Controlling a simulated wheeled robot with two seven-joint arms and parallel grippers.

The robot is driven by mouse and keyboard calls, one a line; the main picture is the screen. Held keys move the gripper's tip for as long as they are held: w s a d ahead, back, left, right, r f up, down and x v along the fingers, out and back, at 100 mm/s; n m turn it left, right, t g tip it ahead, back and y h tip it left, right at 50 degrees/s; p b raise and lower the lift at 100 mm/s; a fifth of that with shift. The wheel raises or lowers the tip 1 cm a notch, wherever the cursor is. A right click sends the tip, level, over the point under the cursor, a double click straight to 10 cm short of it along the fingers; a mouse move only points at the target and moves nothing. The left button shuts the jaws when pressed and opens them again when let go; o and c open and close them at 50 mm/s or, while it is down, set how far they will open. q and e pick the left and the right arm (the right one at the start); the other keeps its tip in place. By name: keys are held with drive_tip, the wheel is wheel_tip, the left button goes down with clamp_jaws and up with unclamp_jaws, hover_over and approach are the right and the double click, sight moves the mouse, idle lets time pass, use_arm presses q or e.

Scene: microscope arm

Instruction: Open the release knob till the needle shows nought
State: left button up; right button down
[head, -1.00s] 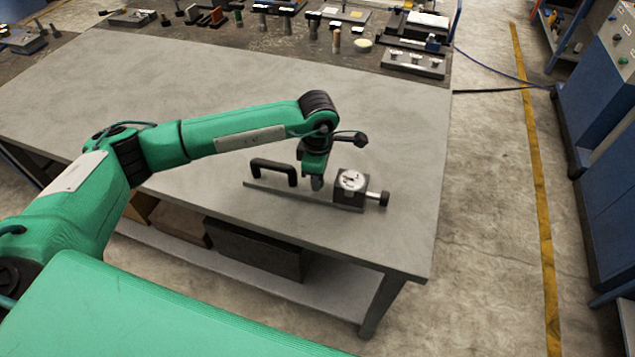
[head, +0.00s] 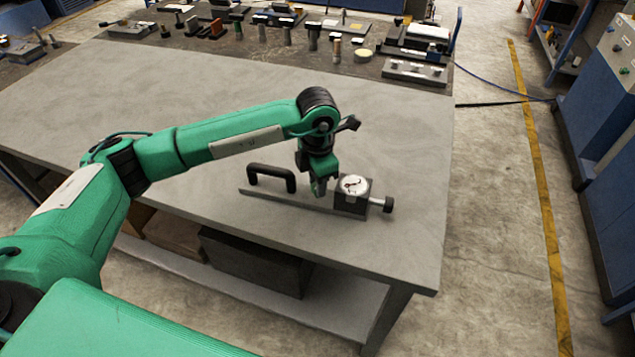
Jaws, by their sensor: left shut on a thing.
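The device is a flat grey plate (head: 262,196) on the workbench near its front right corner. A black bow handle (head: 271,175) stands at its left end. A dark block (head: 351,201) with a round white dial (head: 355,184) stands at its right end; the needle is too small to read. A black knob (head: 388,205) on a pale shaft sticks out of the block's right side. My left gripper (head: 319,190) points down between handle and block, shut on a small part, seemingly the release knob, which the fingers mostly hide. My right gripper is not in view.
The grey workbench top (head: 200,90) is clear around the device. Several tools and fittings stand on a dark mat (head: 290,55) along the far edge. Boxes (head: 255,262) sit on the shelf below. Bare floor and a yellow line (head: 540,200) lie to the right.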

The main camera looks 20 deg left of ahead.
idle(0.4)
use_arm(q)
drive_tip(key=o, duration=1)
drive_tip(key=shift+r, duration=0.15)
drive_tip(key=shift+r, duration=0.4)
wheel_tip(320, 180, up, 13)
drive_tip(key=b, duration=0.2)
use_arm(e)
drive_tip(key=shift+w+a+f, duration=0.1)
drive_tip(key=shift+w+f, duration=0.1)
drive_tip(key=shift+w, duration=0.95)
use_arm(q)
drive_tip(key=shift+f, duration=0.1)
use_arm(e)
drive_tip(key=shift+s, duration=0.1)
